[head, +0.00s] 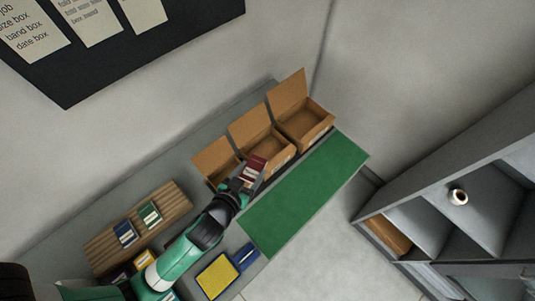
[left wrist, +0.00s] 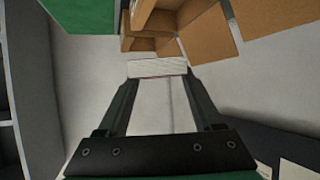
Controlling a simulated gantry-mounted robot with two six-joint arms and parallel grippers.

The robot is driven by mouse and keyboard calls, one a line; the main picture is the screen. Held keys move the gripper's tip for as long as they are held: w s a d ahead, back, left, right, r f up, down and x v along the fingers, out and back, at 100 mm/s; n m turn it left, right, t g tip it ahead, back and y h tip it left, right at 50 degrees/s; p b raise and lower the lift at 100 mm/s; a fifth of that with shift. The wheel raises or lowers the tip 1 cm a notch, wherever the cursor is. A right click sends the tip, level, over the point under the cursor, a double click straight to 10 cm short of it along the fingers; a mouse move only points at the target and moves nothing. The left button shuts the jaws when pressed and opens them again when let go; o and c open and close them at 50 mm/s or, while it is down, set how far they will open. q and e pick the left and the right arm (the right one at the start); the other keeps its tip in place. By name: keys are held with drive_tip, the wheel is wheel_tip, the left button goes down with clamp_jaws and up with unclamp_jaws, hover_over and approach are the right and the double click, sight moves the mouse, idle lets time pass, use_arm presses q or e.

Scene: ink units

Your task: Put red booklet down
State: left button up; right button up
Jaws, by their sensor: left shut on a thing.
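The red booklet (head: 254,168) is dark red with a pale label. My left gripper (head: 244,182) is shut on it. In the head view they are in front of the middle and left open boxes, near the left end of the green mat (head: 300,196). In the left wrist view, the booklet's pale page edge (left wrist: 157,67) shows between the fingertips (left wrist: 158,76). I cannot tell whether the booklet touches anything beneath it. My right gripper is not in view.
Three open cardboard boxes (head: 303,123) stand along the back of the bench. A wooden rack (head: 176,200) holds a blue and a green booklet. A yellow pad (head: 216,277) lies at the front. A grey shelf with a small cup (head: 459,197) stands at right. The green mat looks clear.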

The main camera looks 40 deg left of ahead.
use_arm(q)
drive_tip(key=w+a+f+b, duration=0.1)
drive_tip(key=w+a+f, duration=0.1)
drive_tip(key=w+f, duration=0.1)
drive_tip(key=w+a+f+b, duration=0.2)
drive_tip(key=w+a+f, duration=0.1)
drive_tip(key=w+f, duration=0.1)
drive_tip(key=w+a+f+b, duration=0.1)
drive_tip(key=w+a+f, duration=0.2)
drive_tip(key=f, duration=0.3)
drive_tip(key=shift+w+a+b, duration=0.1)
drive_tip(key=shift+w+b, duration=0.2)
drive_tip(key=shift+w, duration=0.1)
drive_tip(key=shift+r, duration=0.15)
drive_tip(key=shift+f+b, duration=0.55)
drive_tip(key=shift+f, duration=0.1)
drive_tip(key=o, duration=1.4)
